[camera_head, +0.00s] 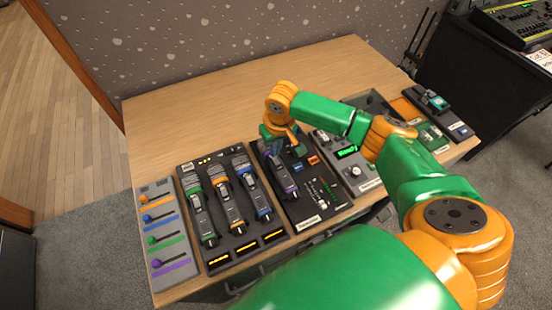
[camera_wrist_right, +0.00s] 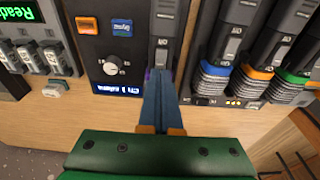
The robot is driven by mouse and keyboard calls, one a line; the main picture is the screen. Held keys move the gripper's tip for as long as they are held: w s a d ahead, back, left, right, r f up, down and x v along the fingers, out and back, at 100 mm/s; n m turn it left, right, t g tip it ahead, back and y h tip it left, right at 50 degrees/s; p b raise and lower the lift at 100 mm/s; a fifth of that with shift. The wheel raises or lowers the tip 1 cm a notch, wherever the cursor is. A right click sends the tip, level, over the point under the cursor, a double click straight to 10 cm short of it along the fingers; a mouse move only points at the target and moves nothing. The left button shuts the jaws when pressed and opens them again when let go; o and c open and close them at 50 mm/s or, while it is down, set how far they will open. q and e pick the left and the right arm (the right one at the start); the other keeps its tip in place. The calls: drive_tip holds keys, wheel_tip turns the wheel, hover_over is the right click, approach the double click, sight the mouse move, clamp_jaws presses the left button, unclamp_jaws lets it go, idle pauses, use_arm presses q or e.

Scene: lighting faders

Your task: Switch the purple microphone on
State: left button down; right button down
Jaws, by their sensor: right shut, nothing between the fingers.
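The purple microphone (camera_head: 285,183) lies on a black panel near the middle of the table. In the right wrist view the shut blue fingers (camera_wrist_right: 160,74) are empty and point at the handle, covering most of the purple band. Whether they touch it I cannot tell. My left gripper is out of view.
Green, orange and blue microphones lie in a neighbouring dark tray (camera_head: 220,266) to the left. A panel of coloured sliders (camera_head: 162,275) is at the far left. A grey unit with a green display (camera_head: 347,152) stands to the right. The table's back part (camera_head: 210,105) is clear.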

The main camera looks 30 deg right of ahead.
sight(276, 159)
drive_tip(key=shift+f+b, duration=0.45)
drive_tip(key=shift+f, duration=0.45)
idle(0.5)
drive_tip(key=shift+r, duration=0.1)
wheel_tip(276, 159, up, 7)
drive_tip(key=p, duration=0.8)
drive_tip(key=shift+p, duration=0.35)
